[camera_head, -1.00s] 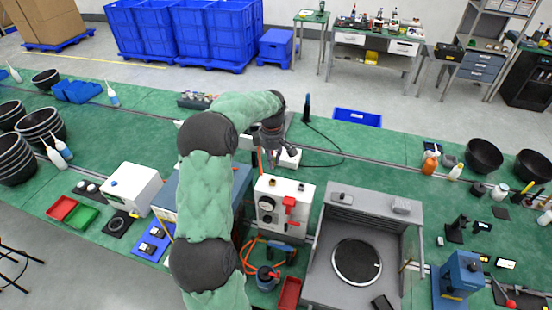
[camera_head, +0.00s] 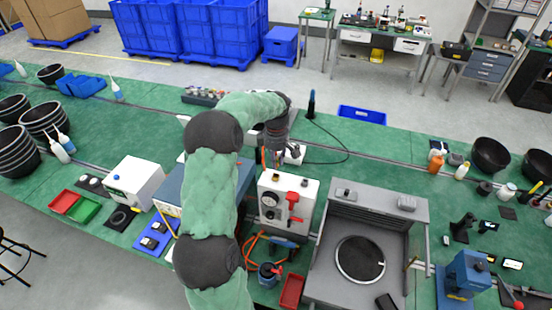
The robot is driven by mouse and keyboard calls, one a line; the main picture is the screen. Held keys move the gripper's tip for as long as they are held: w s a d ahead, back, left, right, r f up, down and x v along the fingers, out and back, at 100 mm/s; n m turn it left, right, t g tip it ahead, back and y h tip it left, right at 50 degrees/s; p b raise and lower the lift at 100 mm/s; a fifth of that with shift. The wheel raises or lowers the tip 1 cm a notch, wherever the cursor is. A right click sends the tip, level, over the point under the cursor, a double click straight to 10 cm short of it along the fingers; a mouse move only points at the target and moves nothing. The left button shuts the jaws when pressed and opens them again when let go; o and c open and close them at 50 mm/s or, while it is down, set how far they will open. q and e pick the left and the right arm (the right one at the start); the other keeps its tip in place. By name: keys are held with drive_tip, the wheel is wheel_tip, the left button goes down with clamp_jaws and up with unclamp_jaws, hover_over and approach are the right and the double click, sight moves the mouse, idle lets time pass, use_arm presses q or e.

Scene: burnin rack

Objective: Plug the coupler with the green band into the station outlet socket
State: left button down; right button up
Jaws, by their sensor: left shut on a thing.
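The station (camera_head: 289,204) is a white box with a round gauge and a red handle, standing mid-bench. Its outlet socket cannot be singled out at this size. My left arm comes up from the bottom and reaches over beside the station. My left gripper (camera_head: 274,157) points down just behind the station's top, apart from its front face. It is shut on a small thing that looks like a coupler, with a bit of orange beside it. The fingers and arm hide most of it, and no green band can be made out. My right gripper is out of view.
Orange hose (camera_head: 248,248) loops left of a blue-and-red tool (camera_head: 269,272) before the station. A grey open-topped cabinet (camera_head: 325,262) stands close on the right, a blue-grey box on the left behind my arm. A black cable (camera_head: 342,140) curves behind.

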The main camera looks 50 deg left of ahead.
use_arm(q)
drive_tip(key=shift+f+b, duration=0.7)
drive_tip(key=shift+f, duration=0.6)
drive_tip(key=shift+f+b, duration=0.85)
drive_tip(key=shift+f, duration=0.3)
idle(1.0)
drive_tip(key=shift+f, duration=0.15)
drive_tip(key=c, duration=1)
unclamp_jaws()
drive_tip(key=shift+c, duration=0.2)
wheel_tip(320, 180, up, 12)
